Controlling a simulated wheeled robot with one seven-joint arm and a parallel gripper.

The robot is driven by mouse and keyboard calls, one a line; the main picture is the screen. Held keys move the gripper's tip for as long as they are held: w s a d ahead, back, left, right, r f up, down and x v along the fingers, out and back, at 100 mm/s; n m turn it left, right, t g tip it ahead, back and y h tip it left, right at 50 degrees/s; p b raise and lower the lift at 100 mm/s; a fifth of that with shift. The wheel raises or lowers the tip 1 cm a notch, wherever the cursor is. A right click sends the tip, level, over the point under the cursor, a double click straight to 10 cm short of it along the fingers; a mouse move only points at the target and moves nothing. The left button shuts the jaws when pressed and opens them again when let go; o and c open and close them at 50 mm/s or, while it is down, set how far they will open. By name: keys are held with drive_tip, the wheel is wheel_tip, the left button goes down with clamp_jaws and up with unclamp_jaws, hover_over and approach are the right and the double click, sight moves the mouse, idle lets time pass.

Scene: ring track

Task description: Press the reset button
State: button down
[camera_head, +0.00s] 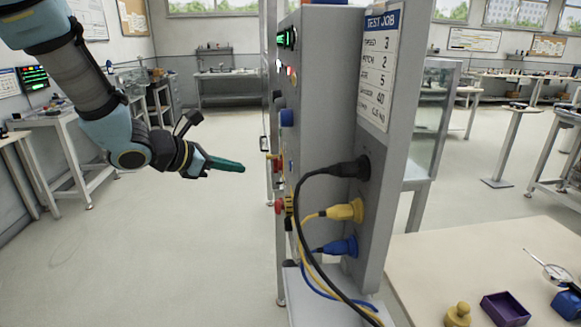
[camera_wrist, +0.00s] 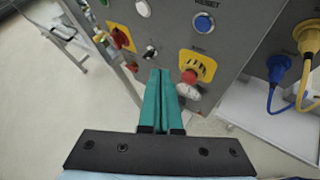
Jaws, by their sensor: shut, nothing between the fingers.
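A grey control panel (camera_wrist: 240,30) fills the top of the wrist view. A round blue button (camera_wrist: 203,22) sits on it, under a partly cut-off label that seems to end in "SET". A white button (camera_wrist: 143,8) is to its left. My gripper (camera_wrist: 160,72) has its teal fingers shut together and empty, their tips below and left of the blue button in the picture. In the head view my gripper (camera_head: 243,168) points right at the panel's edge-on face, with a visible gap. A blue knob-like part (camera_head: 287,117) sticks out there, above my fingertips' height.
A red emergency stop on a yellow plate (camera_wrist: 197,66) lies just right of my fingertips. A small toggle (camera_wrist: 150,51) and a red switch (camera_wrist: 121,37) are left. Black, yellow and blue cables (camera_head: 313,205) plug into the panel's side. Floor left of the panel is clear.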

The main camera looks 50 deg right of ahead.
sight(291, 165)
drive_tip(key=s+d+b, duration=0.2)
drive_tip(key=s+d, duration=0.3)
drive_tip(key=d, duration=0.1)
drive_tip(key=shift+s+d, duration=0.25)
drive_tip(key=shift+d, duration=0.15)
drive_tip(key=shift+d+b, duration=0.1)
drive_tip(key=shift+b, duration=0.2)
idle(1.8)
drive_tip(key=shift+s+d+b, duration=0.25)
drive_tip(key=shift+b, duration=0.1)
drive_tip(key=shift+s+d+b, duration=0.3)
drive_tip(key=shift+d+b, duration=0.05)
drive_tip(key=shift+b, duration=0.05)
idle(0.7)
drive_tip(key=shift+w+a, duration=0.5)
drive_tip(key=shift+a, duration=0.2)
